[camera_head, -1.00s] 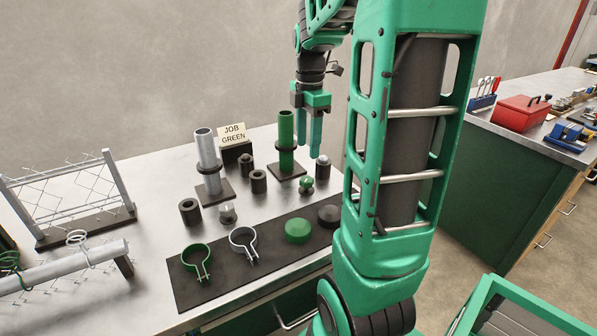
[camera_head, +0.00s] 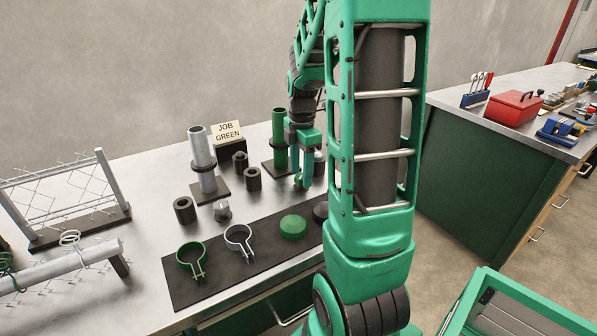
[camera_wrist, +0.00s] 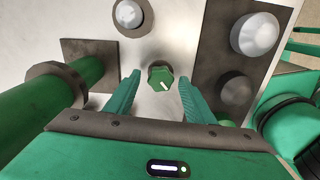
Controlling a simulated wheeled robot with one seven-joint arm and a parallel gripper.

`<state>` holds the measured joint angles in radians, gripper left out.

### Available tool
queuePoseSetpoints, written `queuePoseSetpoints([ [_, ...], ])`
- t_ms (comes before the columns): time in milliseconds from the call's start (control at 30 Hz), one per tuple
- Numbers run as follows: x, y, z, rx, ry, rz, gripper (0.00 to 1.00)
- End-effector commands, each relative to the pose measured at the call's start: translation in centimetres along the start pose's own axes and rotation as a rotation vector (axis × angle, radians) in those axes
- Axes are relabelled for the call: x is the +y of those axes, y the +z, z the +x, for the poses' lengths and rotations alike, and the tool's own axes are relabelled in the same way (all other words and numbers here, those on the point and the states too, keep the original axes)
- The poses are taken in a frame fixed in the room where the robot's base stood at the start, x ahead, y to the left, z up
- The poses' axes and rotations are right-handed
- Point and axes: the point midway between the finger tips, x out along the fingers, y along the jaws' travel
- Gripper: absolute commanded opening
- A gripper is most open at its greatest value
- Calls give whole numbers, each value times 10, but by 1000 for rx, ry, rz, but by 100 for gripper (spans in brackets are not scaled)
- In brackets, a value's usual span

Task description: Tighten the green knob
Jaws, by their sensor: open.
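The green knob (camera_wrist: 160,78) is small and lobed, with a white line on its top. It stands on the metal bench and shows between my two fingers in the wrist view. My gripper (camera_wrist: 160,84) is open, one finger on each side of the knob, with gaps showing; I cannot tell how far down the fingers reach. In the head view my gripper (camera_head: 299,170) points down at the knob beside the green post, and its fingers mostly hide the knob. A sign (camera_head: 228,132) reads "JOB GREEN".
The green post (camera_head: 279,140) with its dark collar stands close to my gripper; it also fills the left of the wrist view (camera_wrist: 40,103). A grey post (camera_head: 202,150), dark cylinders (camera_head: 184,210) and a grey knob (camera_head: 222,212) stand left. A dark mat (camera_head: 215,280) holds clamps and caps.

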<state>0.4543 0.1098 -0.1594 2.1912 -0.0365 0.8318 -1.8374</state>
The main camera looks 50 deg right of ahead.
Motion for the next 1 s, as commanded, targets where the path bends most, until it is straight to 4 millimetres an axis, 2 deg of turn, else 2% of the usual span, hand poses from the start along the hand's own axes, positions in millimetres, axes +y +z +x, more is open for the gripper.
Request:
queuePoseSetpoints([
  [133, 0, 0, 0, 0, 0, 0, 49],
  [167, 0, 0, 0, 0, 0, 1, 44],
  [300, 0, 0, 0, 0, 1, 1, 11],
  [333, 0, 0, 0, 0, 1, 1, 8],
  [667, 1, 0, -1, -1, 3, 36, 8],
  [1000, 2, 1, -1, -1, 4, 253, 8],
])
